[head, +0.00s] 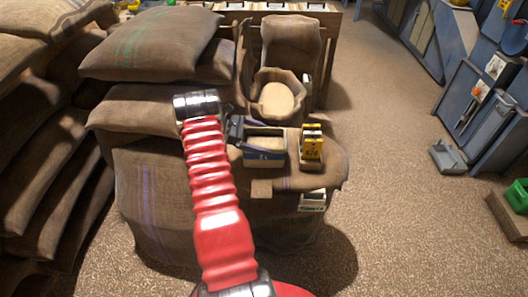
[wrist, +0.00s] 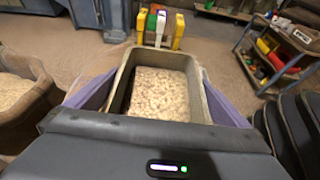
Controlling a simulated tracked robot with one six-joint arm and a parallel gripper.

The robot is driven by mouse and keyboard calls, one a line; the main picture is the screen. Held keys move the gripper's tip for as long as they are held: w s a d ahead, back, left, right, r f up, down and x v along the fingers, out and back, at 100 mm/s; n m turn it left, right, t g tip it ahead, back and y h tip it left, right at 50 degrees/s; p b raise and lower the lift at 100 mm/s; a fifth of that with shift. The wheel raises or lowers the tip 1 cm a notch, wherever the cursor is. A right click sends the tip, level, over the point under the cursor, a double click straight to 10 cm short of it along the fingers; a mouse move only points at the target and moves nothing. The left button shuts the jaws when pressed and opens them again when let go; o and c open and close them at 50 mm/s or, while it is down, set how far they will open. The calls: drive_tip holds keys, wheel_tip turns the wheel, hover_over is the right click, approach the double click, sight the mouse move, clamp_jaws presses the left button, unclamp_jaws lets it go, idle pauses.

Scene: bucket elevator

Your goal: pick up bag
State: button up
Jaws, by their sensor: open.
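Several brown burlap bags are in the head view: one with green print (head: 150,45) lies on top of the middle stack, and a large one with purple stripes (head: 150,200) is below. An open bag of grain (head: 280,98) stands behind my gripper; an open bag (wrist: 22,92) is at the left in the wrist view. My gripper (head: 262,142) is open, above the large bag top. Its purple fingers (wrist: 160,98) lie along both sides of a small grain-filled box (wrist: 118,105). I cannot tell whether they touch it. No bag is between the fingers.
More stacked bags (head: 40,150) fill the left. Blue cabinets (head: 490,100) line the right wall, with a grey tray (head: 447,158) on the floor. The floor at right (head: 410,220) is mostly clear.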

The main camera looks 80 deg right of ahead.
drive_tip(key=shift+c, duration=0.5)
drive_tip(key=c, duration=1.6)
drive_tip(key=shift+r, duration=0.1)
drive_tip(key=shift+c, duration=0.3)
